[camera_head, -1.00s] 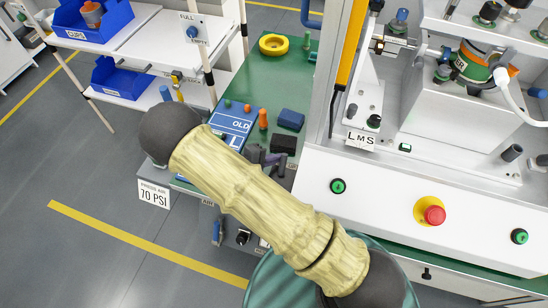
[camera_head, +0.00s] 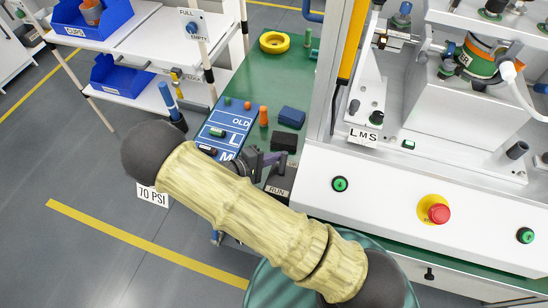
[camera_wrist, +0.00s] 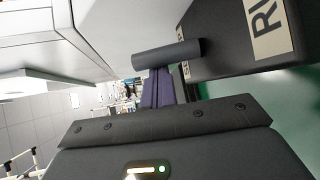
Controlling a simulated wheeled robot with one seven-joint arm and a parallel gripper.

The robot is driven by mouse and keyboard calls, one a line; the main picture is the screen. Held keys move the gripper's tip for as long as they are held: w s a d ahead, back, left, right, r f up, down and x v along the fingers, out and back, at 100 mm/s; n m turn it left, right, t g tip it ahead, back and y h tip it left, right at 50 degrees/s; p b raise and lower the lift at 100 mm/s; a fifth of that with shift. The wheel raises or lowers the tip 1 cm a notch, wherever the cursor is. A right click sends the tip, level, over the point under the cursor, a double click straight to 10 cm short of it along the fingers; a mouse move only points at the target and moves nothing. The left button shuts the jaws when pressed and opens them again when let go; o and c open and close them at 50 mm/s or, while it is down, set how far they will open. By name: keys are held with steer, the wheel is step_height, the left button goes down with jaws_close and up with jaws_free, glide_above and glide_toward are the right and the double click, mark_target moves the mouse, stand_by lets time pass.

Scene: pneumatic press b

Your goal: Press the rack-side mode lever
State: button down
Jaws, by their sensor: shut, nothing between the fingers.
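A dark box with a pale label starting "RU" (camera_wrist: 235,45) fills the upper right of the wrist view; the head view shows its RUN label (camera_head: 277,191) at the green table's near edge. A dark cylindrical bar (camera_wrist: 168,54), which looks like the mode lever's handle, lies across in front of my fingers beside the box. My gripper (camera_wrist: 157,85) has its purple fingers together, close to that bar; I cannot tell whether they touch. In the head view my gripper (camera_head: 264,160) is small and partly hidden by my forearm, and the lever is not clear there.
The white press panel stands at right with a red emergency button (camera_head: 438,213) and a green button (camera_head: 340,184). On the green table are a blue sign (camera_head: 236,124), a black block (camera_head: 285,141), a blue block (camera_head: 291,117) and a yellow ring (camera_head: 274,42). A shelf rack with blue bins (camera_head: 121,77) is at left.

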steer(key=s+m+t+h+b, duration=0.1)
steer(key=b, duration=0.1)
steer(key=s+a+m+t+h+b, duration=0.1)
steer(key=b, duration=0.1)
steer(key=shift+s+h, duration=0.3)
steer(key=shift+s, duration=0.05)
steer(key=s+m+h+b, duration=0.1)
steer(key=s+m+t+h+b, duration=0.1)
steer(key=m+h, duration=0.1)
steer(key=shift+s+a+f+t, duration=0.1)
steer(key=shift+s+a+t, duration=0.05)
steer(key=shift+a+t, duration=0.2)
steer(key=shift+w+a+r, duration=0.15)
steer(key=shift+w+r, duration=0.3)
steer(key=shift+w, duration=0.05)
steer(key=a+f, duration=0.1)
steer(key=a, duration=0.2)
steer(key=s+a+f, duration=0.1)
steer(key=a, duration=0.2)
steer(key=s+a+f, duration=0.1)
steer(key=a, duration=0.2)
steer(key=shift+b, duration=0.4)
steer(key=shift+s, duration=0.1)
